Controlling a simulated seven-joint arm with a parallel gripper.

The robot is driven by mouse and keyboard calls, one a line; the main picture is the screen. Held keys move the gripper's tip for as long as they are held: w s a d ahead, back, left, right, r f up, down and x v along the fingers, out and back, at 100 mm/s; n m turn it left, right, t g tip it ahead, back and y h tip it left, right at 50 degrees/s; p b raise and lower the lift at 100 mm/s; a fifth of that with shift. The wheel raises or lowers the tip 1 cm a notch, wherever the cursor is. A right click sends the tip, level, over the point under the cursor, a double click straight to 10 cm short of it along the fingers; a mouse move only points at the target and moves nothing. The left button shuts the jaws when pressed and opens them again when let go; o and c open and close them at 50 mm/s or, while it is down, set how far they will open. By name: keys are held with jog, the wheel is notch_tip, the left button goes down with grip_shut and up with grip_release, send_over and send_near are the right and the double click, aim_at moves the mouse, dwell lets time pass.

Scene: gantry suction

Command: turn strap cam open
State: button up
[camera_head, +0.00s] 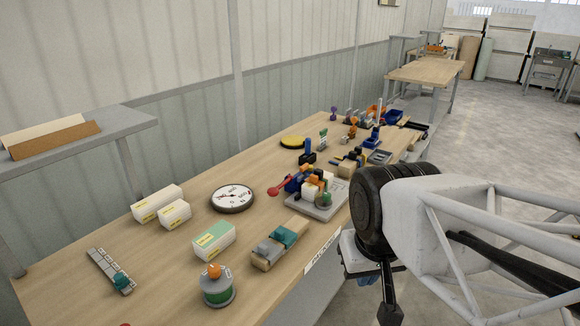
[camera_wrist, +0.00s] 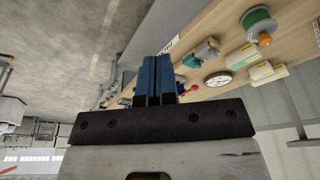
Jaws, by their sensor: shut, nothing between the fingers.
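I cannot tell for certain which part is the strap cam. A block with a grey part and a teal part on a wooden base (camera_head: 279,245) lies near the bench's front edge, and it also shows in the wrist view (camera_wrist: 207,48). A flat grey strip with a teal knob (camera_head: 111,271) lies at the bench's left end. My gripper (camera_wrist: 155,62) has blue fingers, pressed together and empty in the wrist view. It hangs off the front side of the bench, apart from these things. In the head view my arm mostly hides it.
On the wooden bench (camera_head: 165,250) stand a round dial (camera_head: 232,198), a green reel with an orange knob (camera_head: 218,291), white boxes (camera_head: 213,242) and a fixture with a red-ended lever (camera_head: 316,200). Several small fixtures crowd the far end. A wall runs behind; open floor lies to the right.

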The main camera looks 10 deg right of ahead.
jog(key=o, duration=0.4)
jog(key=shift+w+r, duration=0.1)
jog(key=o, duration=0.3)
jog(key=shift+w+r, duration=0.1)
jog(key=shift+w, duration=0.15)
jog(key=o, duration=0.8)
jog(key=shift+n, duration=0.3)
jog(key=w, duration=0.1)
jog(key=w+r, duration=0.1)
jog(key=w, duration=0.1)
jog(key=w+r, duration=0.1)
jog(key=w, duration=0.1)
jog(key=shift+d+r, duration=0.1)
jog(key=shift+r, duration=0.05)
jog(key=w+r+n, duration=0.2)
jog(key=w+r, duration=0.2)
jog(key=w, duration=0.9)
jog(key=n+g, duration=0.3)
jog(key=n, duration=0.3)
send_over(304, 165)
jog(key=f, duration=2)
jog(key=shift+s+f, duration=0.1)
jog(key=shift+s, duration=0.25)
jog(key=shift+w+f+n, duration=0.25)
jog(key=shift+f+n, duration=0.05)
jog(key=shift+f, duration=0.1)
